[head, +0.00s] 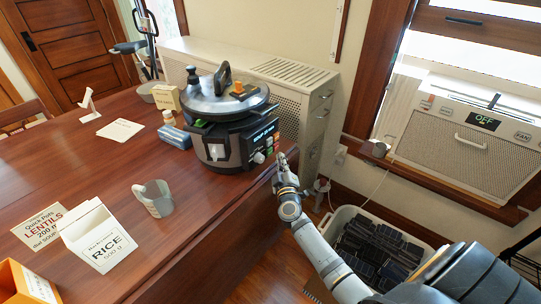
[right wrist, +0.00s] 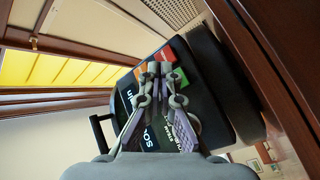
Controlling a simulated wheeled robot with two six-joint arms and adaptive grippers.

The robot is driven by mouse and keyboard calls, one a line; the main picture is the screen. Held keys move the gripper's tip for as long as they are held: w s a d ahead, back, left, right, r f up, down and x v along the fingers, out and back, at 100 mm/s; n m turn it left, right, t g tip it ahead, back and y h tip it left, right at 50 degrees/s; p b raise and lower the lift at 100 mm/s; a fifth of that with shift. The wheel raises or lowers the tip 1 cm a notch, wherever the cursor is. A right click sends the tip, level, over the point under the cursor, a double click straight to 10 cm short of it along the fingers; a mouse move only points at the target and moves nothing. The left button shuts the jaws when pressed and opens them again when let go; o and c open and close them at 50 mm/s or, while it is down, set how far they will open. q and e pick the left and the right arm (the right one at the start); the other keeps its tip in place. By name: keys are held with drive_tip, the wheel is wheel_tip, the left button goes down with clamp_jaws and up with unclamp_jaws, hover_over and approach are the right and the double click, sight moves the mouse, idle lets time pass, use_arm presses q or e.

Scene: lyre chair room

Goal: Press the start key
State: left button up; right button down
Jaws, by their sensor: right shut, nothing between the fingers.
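A dark pressure cooker (head: 228,153) with a grey lid stands on the wooden table near its right edge. Its front panel (head: 262,136) has a lit display, coloured keys and a knob. In the right wrist view, red (right wrist: 165,54), green (right wrist: 180,76) and orange (right wrist: 140,71) keys show around my fingertips; I cannot read which is the start key. My right gripper (head: 281,158) is shut and empty, just in front of the panel; it also shows in the right wrist view (right wrist: 160,70). Whether it touches a key I cannot tell. My left gripper is out of view.
A measuring cup (head: 154,198), a rice box (head: 98,236) and a lentils card (head: 40,227) are on the table. A radiator cover (head: 310,100) stands behind the cooker. A crate (head: 345,216) of dark blocks is on the floor at the right, below a window unit (head: 465,145).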

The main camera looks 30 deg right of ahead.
drive_tip(key=shift+w+a, duration=0.3)
drive_tip(key=shift+w, duration=0.3)
drive_tip(key=shift+r, duration=0.15)
idle(0.9)
drive_tip(key=shift+w+p, duration=0.25)
drive_tip(key=shift+p, duration=0.05)
drive_tip(key=shift+w+a, duration=0.15)
drive_tip(key=shift+w+a, duration=0.15)
drive_tip(key=shift+w, duration=0.2)
idle(0.5)
drive_tip(key=shift+s+p, duration=0.1)
drive_tip(key=shift+p, duration=0.25)
drive_tip(key=shift+s+d+p, duration=0.3)
drive_tip(key=shift+s+p, duration=0.2)
drive_tip(key=shift+s, duration=0.2)
